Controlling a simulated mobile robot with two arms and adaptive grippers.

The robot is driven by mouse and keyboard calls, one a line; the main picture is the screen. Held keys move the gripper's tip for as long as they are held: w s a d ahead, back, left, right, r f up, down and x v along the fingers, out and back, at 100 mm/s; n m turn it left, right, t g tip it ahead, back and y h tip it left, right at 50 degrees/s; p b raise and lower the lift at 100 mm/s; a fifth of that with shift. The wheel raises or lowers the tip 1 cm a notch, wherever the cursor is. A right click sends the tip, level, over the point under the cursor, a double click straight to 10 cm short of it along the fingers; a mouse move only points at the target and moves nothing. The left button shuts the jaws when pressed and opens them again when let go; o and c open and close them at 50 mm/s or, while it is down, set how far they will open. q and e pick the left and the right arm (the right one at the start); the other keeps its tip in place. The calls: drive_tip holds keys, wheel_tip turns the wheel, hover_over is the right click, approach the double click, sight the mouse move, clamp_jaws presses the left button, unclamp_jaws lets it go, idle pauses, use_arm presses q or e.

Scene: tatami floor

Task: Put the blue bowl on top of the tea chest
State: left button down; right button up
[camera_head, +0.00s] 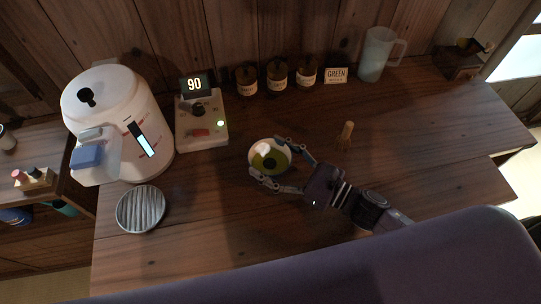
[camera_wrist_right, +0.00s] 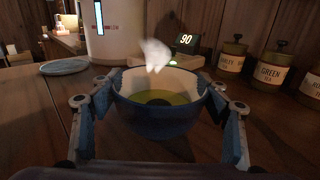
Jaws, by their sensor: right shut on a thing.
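The blue bowl (camera_wrist_right: 160,122) is blue outside and pale inside, with green liquid in it. A white wisp, like steam, rises from it. In the head view the bowl (camera_head: 256,151) is near the middle of the wooden counter, seen from above. My right gripper (camera_head: 267,156) is shut on it, one finger on each side. The bowl looks level; I cannot tell whether it touches the counter. A small dark wooden box (camera_head: 459,68) at the back right may be the tea chest; something sits on it. My left gripper is not in view.
A white dispenser (camera_head: 120,120), a control unit reading 90 (camera_head: 203,130) and a ribbed grey disc (camera_head: 140,209) stand on the left.

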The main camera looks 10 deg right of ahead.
drive_tip(key=shift+f, duration=0.1)
drive_tip(key=o, duration=1.5)
drive_tip(key=shift+c, duration=0.2)
drive_tip(key=shift+r, duration=0.25)
drive_tip(key=b+v, duration=0.2)
drive_tip(key=v, duration=0.9)
drive_tip(key=shift+f, duration=0.15)
drive_tip(key=shift+s+d, duration=0.35)
